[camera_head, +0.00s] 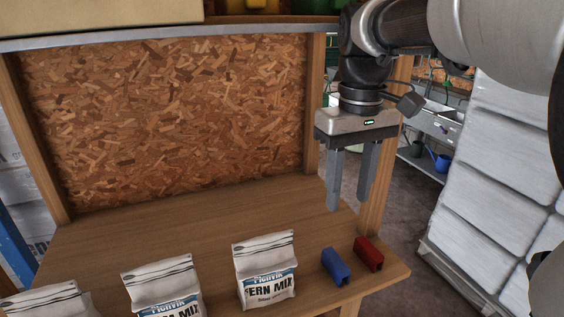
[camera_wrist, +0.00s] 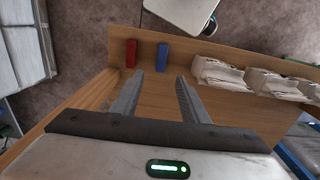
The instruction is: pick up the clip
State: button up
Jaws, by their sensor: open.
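A blue clip (camera_head: 336,266) and a red clip (camera_head: 368,254) lie side by side near the right end of the wooden bench (camera_head: 190,226). In the wrist view the red clip (camera_wrist: 131,53) is left of the blue clip (camera_wrist: 162,57), both beyond my fingertips. My gripper (camera_head: 348,208) is open and empty, pointing down above the bench, higher than the clips and apart from them. Its two fingers also show in the wrist view (camera_wrist: 172,74). Both clips are in plain sight.
White bags stand along the bench's front edge, the closest one (camera_head: 265,271) just left of the blue clip. A chipboard panel (camera_head: 165,115) closes the back, and a wooden post (camera_head: 385,165) stands behind my gripper. White stacked sacks (camera_head: 490,190) stand off to the right. The bench's middle is clear.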

send_over(336, 260)
jog(key=f, duration=1.1)
jog(key=shift+d+f, duration=0.2)
jog(key=shift+d, duration=0.1)
jog(key=shift+a+f, duration=0.15)
jog(key=shift+f, duration=1.35)
jog(key=shift+a+f, duration=0.1)
jog(key=shift+f, duration=1.35)
grip_shut()
